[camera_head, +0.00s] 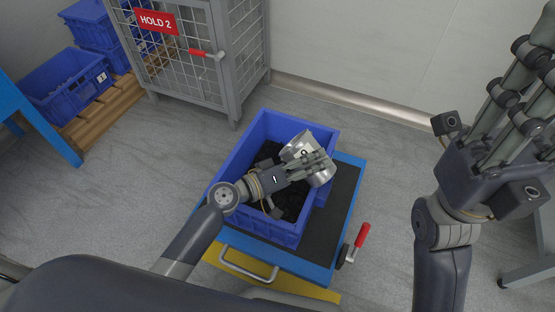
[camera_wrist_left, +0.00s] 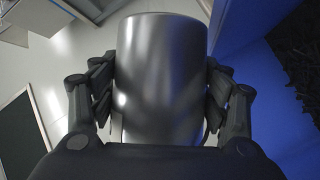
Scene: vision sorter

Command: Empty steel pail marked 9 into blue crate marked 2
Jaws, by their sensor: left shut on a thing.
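A steel pail (camera_head: 297,147) is held over the right side of a blue crate (camera_head: 262,226) on a cart. It looks tilted; a dark mark shows near its upper end, too small to read surely. My left gripper (camera_head: 314,167) is shut around the pail. In the left wrist view the pail (camera_wrist_left: 160,75) fills the middle between the fingers, with a blue crate wall (camera_wrist_left: 245,25) at the right. Dark pieces (camera_head: 290,203) lie in the crate. No number shows on this crate. My right gripper (camera_head: 530,100) is open and empty, at the right, away from the cart.
The cart (camera_head: 345,195) has a dark top, blue edge and red-handled lever (camera_head: 362,235). A grey cage (camera_head: 190,55) with a HOLD 2 sign stands behind. Other blue crates (camera_head: 70,85) sit on a pallet at left.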

